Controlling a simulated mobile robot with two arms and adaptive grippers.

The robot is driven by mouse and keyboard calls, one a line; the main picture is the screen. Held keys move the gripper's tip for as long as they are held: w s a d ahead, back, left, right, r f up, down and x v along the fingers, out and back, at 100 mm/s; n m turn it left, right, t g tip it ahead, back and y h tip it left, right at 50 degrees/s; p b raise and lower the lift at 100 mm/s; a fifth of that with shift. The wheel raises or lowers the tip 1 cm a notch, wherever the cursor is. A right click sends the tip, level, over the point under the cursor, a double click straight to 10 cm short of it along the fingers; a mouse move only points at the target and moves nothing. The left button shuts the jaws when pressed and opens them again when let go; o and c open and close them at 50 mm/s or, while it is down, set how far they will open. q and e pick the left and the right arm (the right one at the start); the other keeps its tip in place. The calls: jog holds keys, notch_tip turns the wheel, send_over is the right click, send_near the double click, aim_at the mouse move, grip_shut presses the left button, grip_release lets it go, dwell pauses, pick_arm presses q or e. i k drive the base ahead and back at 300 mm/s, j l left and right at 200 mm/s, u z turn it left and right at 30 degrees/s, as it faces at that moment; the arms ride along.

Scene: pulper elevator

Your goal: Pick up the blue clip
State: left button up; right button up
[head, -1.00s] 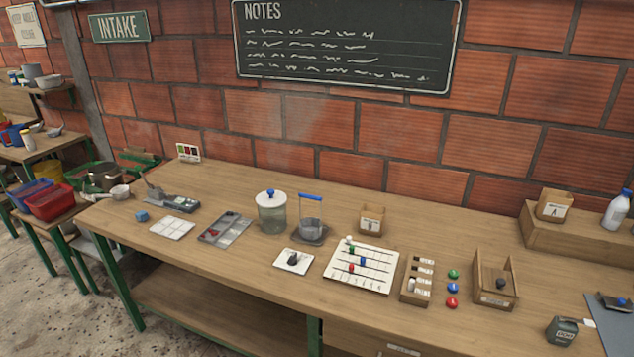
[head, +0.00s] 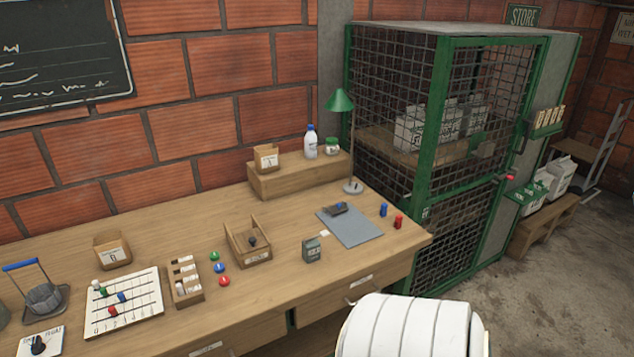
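A small blue upright piece (head: 383,209), which looks like the blue clip, stands near the right end of the wooden bench (head: 305,271). A similar red piece (head: 398,221) stands close beside it, nearer the front edge. Both are just right of a grey mat (head: 355,231). A dark object (head: 338,209) with a bit of blue on it lies on the mat's back part. These pieces are too small to make out their exact shape. Neither of my grippers is in view.
A desk lamp (head: 341,101) stands behind the mat. A wooden riser (head: 297,175) holds a bottle (head: 310,142), a jar and a box. A dark green tin (head: 311,249) sits left of the mat. A green mesh cage (head: 430,120) stands beyond the bench's right end.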

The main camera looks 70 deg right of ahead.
aim_at(383, 212)
jog(key=z, duration=1.6)
